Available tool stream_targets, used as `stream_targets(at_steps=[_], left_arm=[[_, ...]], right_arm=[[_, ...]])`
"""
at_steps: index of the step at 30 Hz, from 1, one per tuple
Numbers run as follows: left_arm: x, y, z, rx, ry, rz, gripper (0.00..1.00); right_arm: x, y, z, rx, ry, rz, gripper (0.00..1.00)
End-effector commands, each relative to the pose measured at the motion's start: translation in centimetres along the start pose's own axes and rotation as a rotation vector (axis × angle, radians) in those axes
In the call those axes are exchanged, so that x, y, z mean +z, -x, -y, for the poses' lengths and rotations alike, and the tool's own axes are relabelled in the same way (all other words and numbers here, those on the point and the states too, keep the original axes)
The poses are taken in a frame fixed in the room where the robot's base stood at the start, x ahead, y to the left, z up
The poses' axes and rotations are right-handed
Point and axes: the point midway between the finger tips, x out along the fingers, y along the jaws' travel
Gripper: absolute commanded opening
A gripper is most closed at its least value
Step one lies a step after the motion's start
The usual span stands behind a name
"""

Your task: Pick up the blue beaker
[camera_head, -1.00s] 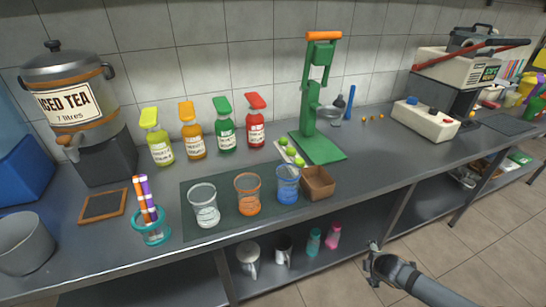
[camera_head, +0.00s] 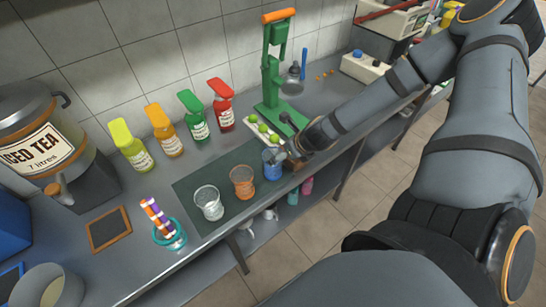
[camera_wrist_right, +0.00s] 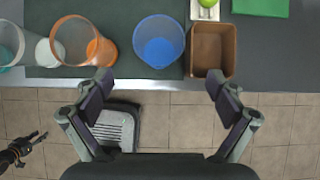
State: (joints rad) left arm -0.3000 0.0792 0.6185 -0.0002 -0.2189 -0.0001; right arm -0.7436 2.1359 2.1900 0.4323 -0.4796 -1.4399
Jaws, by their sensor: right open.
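The blue beaker (camera_head: 272,162) stands at the right end of the dark mat (camera_head: 190,187) on the counter. In the right wrist view the blue beaker (camera_wrist_right: 158,42) is seen from above, just beyond and centred between my spread fingertips. My right gripper (camera_wrist_right: 159,82) is open and empty. In the head view the right gripper (camera_head: 293,156) is beside the beaker, on its right, with its fingers partly hidden. A dark gripper, apparently my left (camera_wrist_right: 22,150), shows small at the left of the wrist view; its jaws are unclear.
An orange beaker (camera_head: 242,182) and a clear beaker (camera_head: 209,203) stand left of the blue one. A brown box (camera_wrist_right: 212,48) sits close on its right. The green press (camera_head: 275,85) and a tray of limes (camera_head: 262,130) are behind. The counter edge is in front.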

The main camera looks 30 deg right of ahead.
Motion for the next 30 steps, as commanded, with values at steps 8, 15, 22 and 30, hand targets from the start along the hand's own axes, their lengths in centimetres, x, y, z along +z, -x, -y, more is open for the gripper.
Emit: stream_targets(at_steps=[8, 15, 22, 30], left_arm=[[0.2, -3.3, -0.2, -0.001, 0.0, -0.001, 0.4], [0.4, -5.6, -0.4, 0.0, 0.0, -0.001, 0.4], [0.7, -8.2, -0.8, 0.001, 0.001, 0.0, 0.4], [0.6, -8.0, -0.7, 0.001, 0.001, -0.002, 0.4]], right_arm=[[-0.1, -3.0, 0.0, -0.001, 0.0, 0.001, 0.94], [-0.2, -5.3, 0.1, -0.003, 0.004, 0.0, 0.94], [0.2, -8.1, 0.2, -0.002, 0.001, 0.001, 0.94], [0.5, -8.0, 0.1, -0.001, -0.003, 0.001, 0.93]])
